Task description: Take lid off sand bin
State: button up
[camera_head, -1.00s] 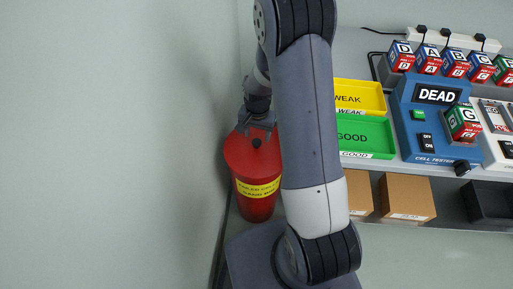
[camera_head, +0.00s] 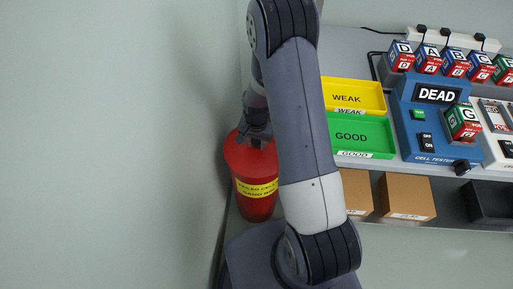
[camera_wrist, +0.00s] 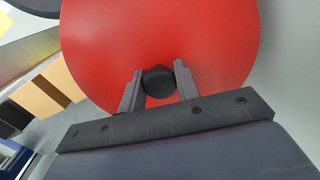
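The red sand bin (camera_head: 256,205) stands on the floor between the wall and the bench, with a yellow label on its side. Its round red lid (camera_head: 240,157) is on top. In the wrist view the lid (camera_wrist: 160,35) fills the upper middle, and its black knob (camera_wrist: 158,82) sits between my two fingers. My gripper (camera_wrist: 157,84) is open around the knob, with small gaps showing at the sides. In the head view my gripper (camera_head: 257,137) is over the lid and hides the knob.
The bench at right holds a yellow WEAK tray (camera_head: 350,97), a green GOOD tray (camera_head: 365,135), a blue cell tester (camera_head: 430,120) reading DEAD and several lettered cells. Cardboard boxes (camera_head: 405,198) sit on the shelf below. A plain wall (camera_head: 110,140) is close on the left.

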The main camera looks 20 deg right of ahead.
jog(key=c, duration=0.6)
